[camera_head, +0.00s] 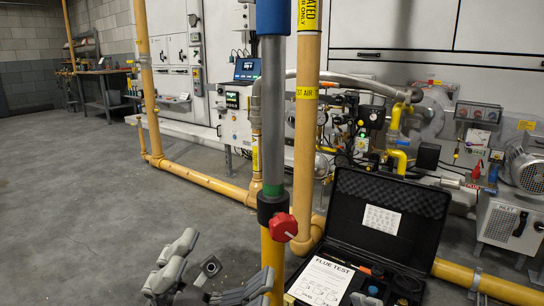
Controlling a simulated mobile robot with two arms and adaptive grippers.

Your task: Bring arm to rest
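My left gripper (228,258) is at the bottom, left of centre. Its grey fingers are spread apart with nothing held between them, and the grey floor lies below and behind it. Its right finger reaches close to the yellow lower part of the upright pole in the picture; I cannot tell whether they touch. My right gripper is not in view.
An upright grey pole (272,120) with a red knob (284,227) stands just right of the gripper. An open black case (432,200) holds a flue test sheet (322,281). Yellow pipes (205,180) run along the floor before the burner equipment. Floor at left is clear.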

